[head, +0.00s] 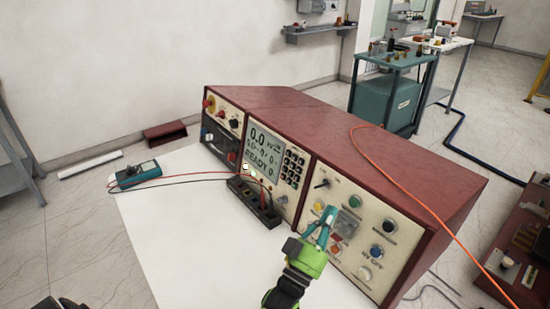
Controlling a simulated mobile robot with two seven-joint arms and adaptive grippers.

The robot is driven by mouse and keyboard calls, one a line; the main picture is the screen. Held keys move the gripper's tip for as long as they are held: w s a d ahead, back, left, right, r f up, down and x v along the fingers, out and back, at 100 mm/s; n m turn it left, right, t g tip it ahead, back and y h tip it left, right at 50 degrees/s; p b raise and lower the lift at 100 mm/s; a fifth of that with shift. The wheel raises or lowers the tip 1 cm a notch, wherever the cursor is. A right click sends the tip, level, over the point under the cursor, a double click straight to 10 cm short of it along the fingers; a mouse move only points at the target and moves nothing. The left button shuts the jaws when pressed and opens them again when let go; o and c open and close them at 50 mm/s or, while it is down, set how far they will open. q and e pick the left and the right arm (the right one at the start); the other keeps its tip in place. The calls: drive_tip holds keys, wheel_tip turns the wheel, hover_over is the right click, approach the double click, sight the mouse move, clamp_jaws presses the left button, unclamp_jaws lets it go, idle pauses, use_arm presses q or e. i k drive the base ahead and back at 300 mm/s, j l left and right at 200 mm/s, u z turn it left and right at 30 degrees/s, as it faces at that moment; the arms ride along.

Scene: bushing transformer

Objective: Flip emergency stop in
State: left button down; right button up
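The control console (395,215) is a dark red cabinet with cream front panels, standing on a white table. A red knob with yellow around it (208,104), which looks like the emergency stop, sits at the upper left of its left panel. My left gripper (328,216), with teal fingers on a green and black wrist, is in front of the right panel, far from that knob. It covers part of the buttons there. I cannot tell whether its fingers touch the panel or whether they are apart. My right gripper is not in view.
A teal multimeter (138,174) lies on the white table (190,240), with red and black leads to a dark terminal block (253,203). An orange cable (400,185) runs over the console. A teal cabinet (385,97) stands behind. The table's left front is clear.

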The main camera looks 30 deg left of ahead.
sight(205, 104)
drive_tip(key=u, duration=1.5)
